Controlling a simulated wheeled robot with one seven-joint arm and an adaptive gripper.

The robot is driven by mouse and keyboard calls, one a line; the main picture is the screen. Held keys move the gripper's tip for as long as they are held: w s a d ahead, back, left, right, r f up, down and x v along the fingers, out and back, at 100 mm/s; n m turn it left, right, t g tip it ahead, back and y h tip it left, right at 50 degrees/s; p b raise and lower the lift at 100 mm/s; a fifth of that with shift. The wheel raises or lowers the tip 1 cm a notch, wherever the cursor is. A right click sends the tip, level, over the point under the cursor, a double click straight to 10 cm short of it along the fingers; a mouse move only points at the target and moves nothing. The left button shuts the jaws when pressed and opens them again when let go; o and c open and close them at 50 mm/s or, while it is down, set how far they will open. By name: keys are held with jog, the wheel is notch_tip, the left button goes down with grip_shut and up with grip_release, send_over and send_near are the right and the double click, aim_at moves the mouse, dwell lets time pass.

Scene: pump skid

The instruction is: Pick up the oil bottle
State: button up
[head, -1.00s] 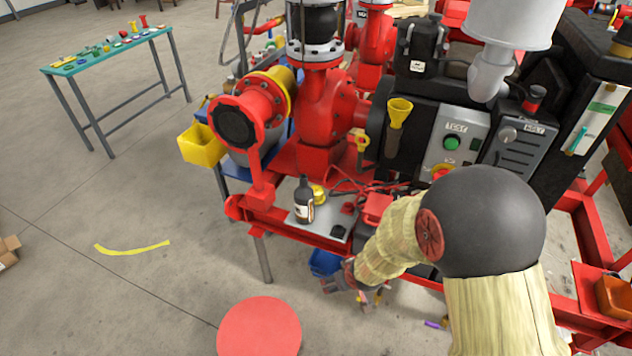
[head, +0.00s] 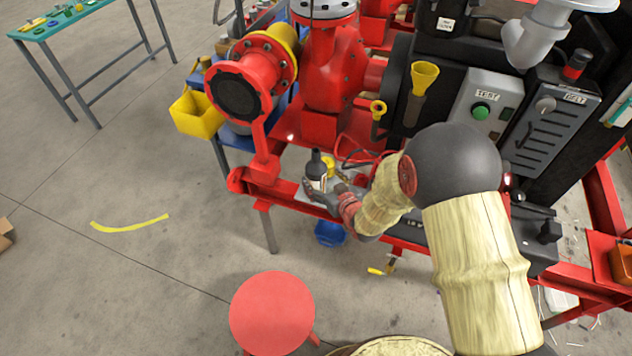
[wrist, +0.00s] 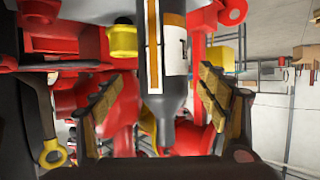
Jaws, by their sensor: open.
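The oil bottle (head: 316,168) is dark with a white label and stands upright on a small grey plate (head: 305,196) on the red skid frame. My gripper (head: 325,187) is at the bottle, reaching in from the right and front, and partly covers its lower part. In the wrist view the bottle (wrist: 175,60) shows upside down, between the two open jaws (wrist: 165,100). Gaps show on both sides of it, so the jaws look apart from the bottle. The base of the bottle is out of the wrist view.
A yellow round item (head: 328,166) stands close behind the bottle, and it also shows in the wrist view (wrist: 123,40). The red pump flange (head: 240,88) is up and left. A blue bucket (head: 330,234) is below the frame. A red stool (head: 272,312) stands in front.

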jog(key=b+x, duration=0.1)
jog(key=x, duration=0.1)
jog(key=b+x, duration=0.1)
jog(key=x, duration=0.1)
jog(key=shift+a+f, duration=0.3)
jog(key=shift+w, duration=0.25)
jog(key=shift+r, duration=0.1)
jog(key=shift+c, duration=0.5)
jog(key=c, duration=1.3)
jog(key=shift+c, duration=0.3)
jog(key=shift+r, duration=0.1)
